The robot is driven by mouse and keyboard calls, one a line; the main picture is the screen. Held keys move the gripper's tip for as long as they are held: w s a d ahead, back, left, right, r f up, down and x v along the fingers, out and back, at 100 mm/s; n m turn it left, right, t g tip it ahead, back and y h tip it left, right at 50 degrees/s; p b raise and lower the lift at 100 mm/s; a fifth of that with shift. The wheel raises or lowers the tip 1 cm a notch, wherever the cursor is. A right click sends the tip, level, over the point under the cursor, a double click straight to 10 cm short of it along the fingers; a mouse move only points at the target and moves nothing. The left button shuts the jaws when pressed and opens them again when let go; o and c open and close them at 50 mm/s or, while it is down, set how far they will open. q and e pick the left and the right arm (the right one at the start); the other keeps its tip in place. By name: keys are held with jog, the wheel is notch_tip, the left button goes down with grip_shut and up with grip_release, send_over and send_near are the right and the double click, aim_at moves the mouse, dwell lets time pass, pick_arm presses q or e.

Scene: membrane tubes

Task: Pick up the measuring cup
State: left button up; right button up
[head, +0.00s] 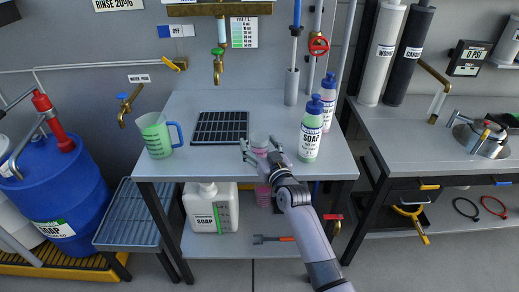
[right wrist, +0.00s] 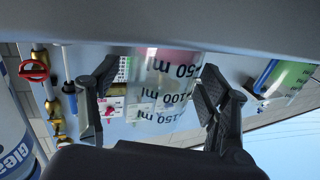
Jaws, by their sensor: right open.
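A small clear measuring cup (head: 260,141) with a pinkish tint stands on the grey table, right of the black grid mat. In the right wrist view the clear cup (right wrist: 165,90) shows black marks for 50, 100 and 150 ml, upside down in the picture. My right gripper (head: 261,151) is open at the cup, with its fingers on either side. In the right wrist view one finger of the right gripper (right wrist: 160,112) is left of the cup and one right, with gaps visible. A larger jug with green liquid and a blue handle (head: 157,136) stands at the table's left. My left gripper is not in view.
Two soap bottles with blue caps (head: 311,135) stand close right of my right gripper. The black grid mat (head: 220,127) lies left of the cup. A brass tap (head: 218,68) hangs above the table. A white soap canister (head: 209,208) stands on the lower shelf.

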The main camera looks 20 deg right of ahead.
jog(key=c, duration=1.3)
jog(key=shift+r, duration=0.25)
